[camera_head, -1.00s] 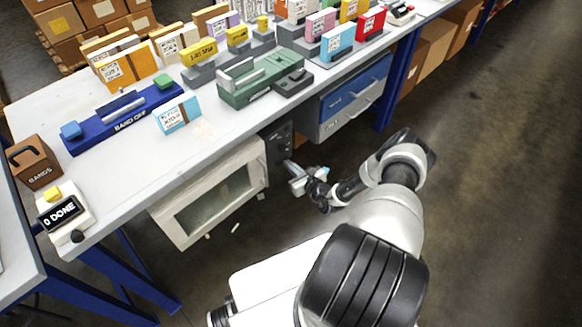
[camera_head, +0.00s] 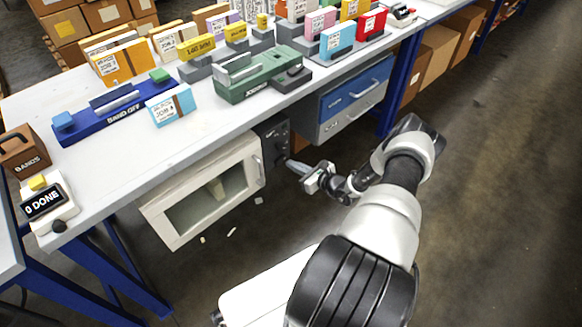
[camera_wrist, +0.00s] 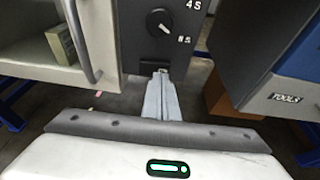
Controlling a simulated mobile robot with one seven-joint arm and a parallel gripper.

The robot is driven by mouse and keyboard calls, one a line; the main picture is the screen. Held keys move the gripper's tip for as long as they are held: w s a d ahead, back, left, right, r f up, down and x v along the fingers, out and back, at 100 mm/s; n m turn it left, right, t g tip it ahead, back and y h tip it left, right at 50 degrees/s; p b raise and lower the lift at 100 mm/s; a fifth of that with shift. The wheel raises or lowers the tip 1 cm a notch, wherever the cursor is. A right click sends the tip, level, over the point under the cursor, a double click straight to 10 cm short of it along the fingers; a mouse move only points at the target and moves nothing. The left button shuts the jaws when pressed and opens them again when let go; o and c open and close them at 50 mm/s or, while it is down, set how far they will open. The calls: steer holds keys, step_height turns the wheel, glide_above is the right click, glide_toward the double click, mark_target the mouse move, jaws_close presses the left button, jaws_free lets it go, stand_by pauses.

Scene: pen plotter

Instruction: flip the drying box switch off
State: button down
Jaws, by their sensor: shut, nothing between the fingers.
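The drying box (camera_head: 243,203) is a pale cabinet with a windowed door, under the workbench. Its dark control panel (camera_head: 273,140) is at its right side. The wrist view shows the panel (camera_wrist: 135,50) close up, with a round black knob (camera_wrist: 160,22) marked "4S" and "8S". Below the knob, a small switch area (camera_wrist: 160,69) shows at the panel's lower edge, mostly hidden behind my fingertips; its position cannot be read. My gripper (camera_head: 288,163) is shut and empty, fingers pointing at the panel's lower part. In the wrist view its fingertips (camera_wrist: 161,77) sit just below the switch area; contact cannot be told.
The door's handle (camera_wrist: 82,40) stands out left of my fingers. A blue and grey drawer unit (camera_head: 345,98) marked "TOOLS" is to the right. The bench top (camera_head: 120,165) is overhead, with cards and fixtures on it. Open floor lies to the right.

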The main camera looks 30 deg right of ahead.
steer(key=d+p+v, duration=0.2)
steer(key=v, duration=0.9)
steer(key=shift+d, duration=0.3)
